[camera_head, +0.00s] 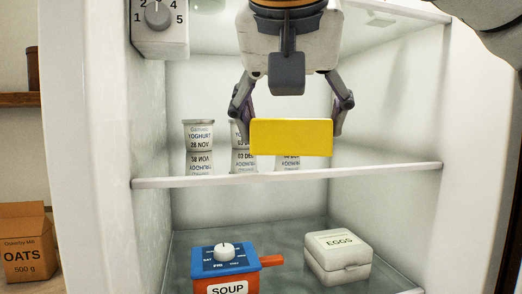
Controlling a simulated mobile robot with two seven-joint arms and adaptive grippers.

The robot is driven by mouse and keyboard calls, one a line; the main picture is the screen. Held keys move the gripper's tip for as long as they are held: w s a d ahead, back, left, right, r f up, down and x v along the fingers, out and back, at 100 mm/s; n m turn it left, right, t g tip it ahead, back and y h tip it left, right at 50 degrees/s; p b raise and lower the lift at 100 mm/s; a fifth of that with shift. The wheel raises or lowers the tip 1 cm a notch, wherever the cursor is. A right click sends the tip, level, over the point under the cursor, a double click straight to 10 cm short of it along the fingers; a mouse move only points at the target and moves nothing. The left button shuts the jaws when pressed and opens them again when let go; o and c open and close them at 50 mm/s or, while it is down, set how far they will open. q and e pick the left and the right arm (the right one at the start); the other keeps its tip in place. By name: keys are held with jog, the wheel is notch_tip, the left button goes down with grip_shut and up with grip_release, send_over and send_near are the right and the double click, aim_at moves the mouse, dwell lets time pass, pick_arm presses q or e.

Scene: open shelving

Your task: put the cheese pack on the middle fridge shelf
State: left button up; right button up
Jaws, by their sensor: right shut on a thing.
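The cheese pack (291,138) is a plain yellow block, held level with its long side facing me. My right gripper (291,112) comes down from above, shut on the pack with one finger at each end. The pack is in front of the yoghurt cups and partly hides them. The fridge shelf (350,172) has a white front edge and a glossy top that mirrors the cups. The pack's lower edge shows above this front edge; a gap below it cannot be judged. My left gripper is not in view.
Several yoghurt cups (199,135) stand on the shelf's left and middle; its right side looks free. Below are a blue and orange soup pot (224,262) and a white egg box (338,257). A dial (158,15) is at upper left. An oats box (24,245) stands outside.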

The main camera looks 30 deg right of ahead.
send_over(295, 158)
jog(key=shift+r, duration=0.15)
notch_tip(295, 158, down, 3)
jog(key=shift+w+d+r, duration=0.1)
jog(key=shift+d, duration=0.05)
jog(key=shift+f, duration=0.35)
jog(key=shift+f, duration=0.15)
jog(key=o, duration=1.3)
jog(key=v, duration=1.2)
